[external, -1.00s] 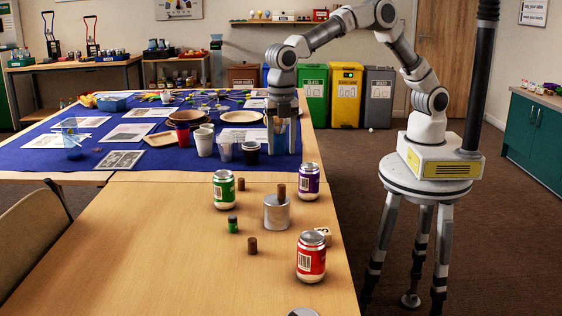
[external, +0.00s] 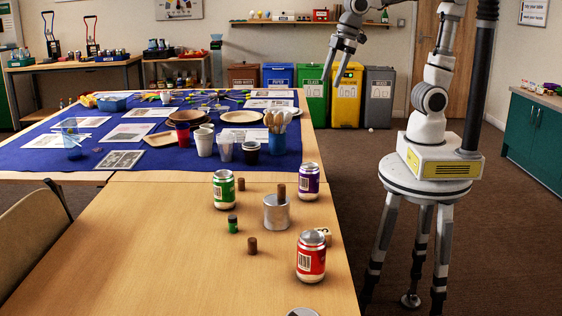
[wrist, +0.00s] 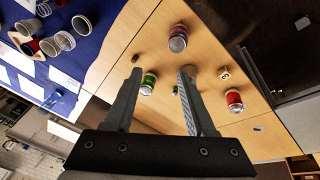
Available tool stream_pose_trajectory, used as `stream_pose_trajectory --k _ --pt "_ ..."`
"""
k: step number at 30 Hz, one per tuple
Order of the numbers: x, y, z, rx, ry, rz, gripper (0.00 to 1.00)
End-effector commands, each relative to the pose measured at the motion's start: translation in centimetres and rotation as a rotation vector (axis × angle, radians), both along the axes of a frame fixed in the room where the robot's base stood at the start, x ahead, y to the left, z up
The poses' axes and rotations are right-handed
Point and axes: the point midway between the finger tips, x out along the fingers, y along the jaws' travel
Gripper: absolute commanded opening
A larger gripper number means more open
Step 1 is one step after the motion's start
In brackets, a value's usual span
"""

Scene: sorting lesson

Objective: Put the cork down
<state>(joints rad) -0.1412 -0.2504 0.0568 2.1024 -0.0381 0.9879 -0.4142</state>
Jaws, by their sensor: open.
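Three brown corks stand upright around the near wooden table: one beside the green can (external: 241,184), one at the top edge of a grey metal tin (external: 276,214), and one nearer the front (external: 252,245). I cannot tell whether the cork at the tin (external: 281,190) is on it or behind it. My gripper (external: 333,80) is raised in the air, beyond and right of the tables, far from the corks. In the wrist view, its fingers (wrist: 159,70) are apart with nothing held between them. A small brown cork (wrist: 136,58) shows there near the green can (wrist: 148,84).
Green (external: 224,190), purple (external: 308,182) and red (external: 311,257) cans stand around the tin, with a small green-and-black cylinder (external: 233,224). A cup of wooden spoons (external: 277,140) and other cups stand on the blue cloth (external: 100,170). The near table's left part is clear.

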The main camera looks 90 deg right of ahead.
Motion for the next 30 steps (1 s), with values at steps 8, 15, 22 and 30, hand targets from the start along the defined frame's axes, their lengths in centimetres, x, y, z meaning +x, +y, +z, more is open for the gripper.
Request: stream_pose_trajectory --k 8,15,22,30 --pt "-8.0 -4.7 -0.3 0.141 -0.126 -0.388 0.56" --pt "-11.2 -6.1 -1.7 0.22 -0.173 -0.564 0.56" --pt "-11.6 -6.2 -2.0 0.231 -0.177 -0.588 0.56" --pt "-11.5 -6.2 -1.0 0.231 -0.177 -0.585 0.56"
